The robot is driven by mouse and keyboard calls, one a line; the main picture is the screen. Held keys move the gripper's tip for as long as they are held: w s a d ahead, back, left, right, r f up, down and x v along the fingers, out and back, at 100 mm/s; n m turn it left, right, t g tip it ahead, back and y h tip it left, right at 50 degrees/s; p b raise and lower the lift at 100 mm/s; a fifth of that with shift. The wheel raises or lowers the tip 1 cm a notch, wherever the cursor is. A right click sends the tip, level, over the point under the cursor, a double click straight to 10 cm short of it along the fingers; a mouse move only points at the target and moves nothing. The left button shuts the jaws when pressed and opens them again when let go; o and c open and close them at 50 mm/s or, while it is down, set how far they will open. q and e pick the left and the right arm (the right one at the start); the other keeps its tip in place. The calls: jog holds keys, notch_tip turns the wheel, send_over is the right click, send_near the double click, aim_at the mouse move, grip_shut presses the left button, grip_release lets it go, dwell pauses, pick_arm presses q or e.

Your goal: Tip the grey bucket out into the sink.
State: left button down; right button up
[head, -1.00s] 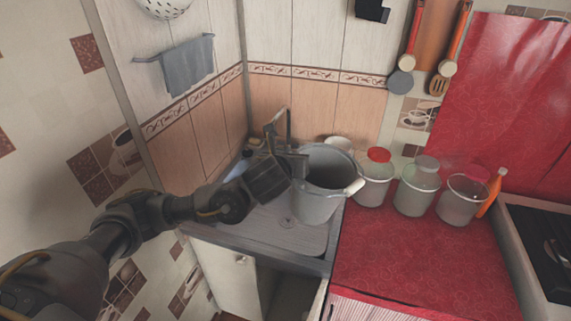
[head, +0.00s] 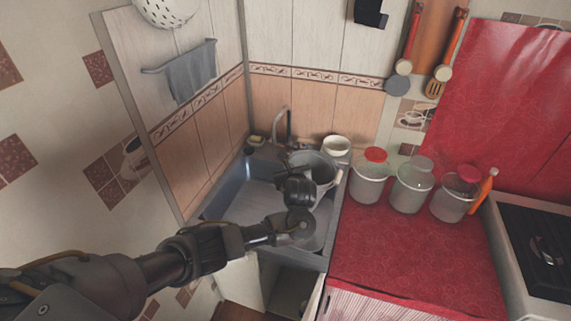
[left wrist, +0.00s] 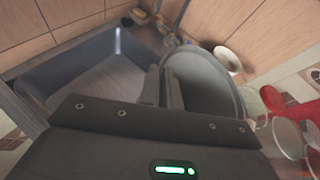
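The grey bucket (head: 325,168) is at the back right of the grey sink (head: 258,192), partly hidden behind my left gripper (head: 303,168). In the left wrist view the bucket (left wrist: 208,82) shows its wide round mouth and looks tilted; I see nothing inside it. The fingers of my left gripper (left wrist: 162,88) are close together at the bucket's near rim and look closed on it. The sink basin (left wrist: 105,72) lies to their left and looks empty. I cannot tell whether the bucket touches the sink. My right gripper is in neither view.
A tap (head: 289,124) rises behind the sink, close to the bucket. A white bowl (head: 336,146) stands behind the bucket. Several lidded jars, including one with a red lid (head: 369,180), stand on the red counter (head: 400,250). A stove (head: 540,240) is at the far right.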

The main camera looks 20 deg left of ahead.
pick_arm(q)
jog(key=shift+a+n+y, duration=0.3)
jog(key=shift+a+n, duration=0.1)
jog(key=shift+a, duration=0.2)
jog(key=shift+g, duration=0.3)
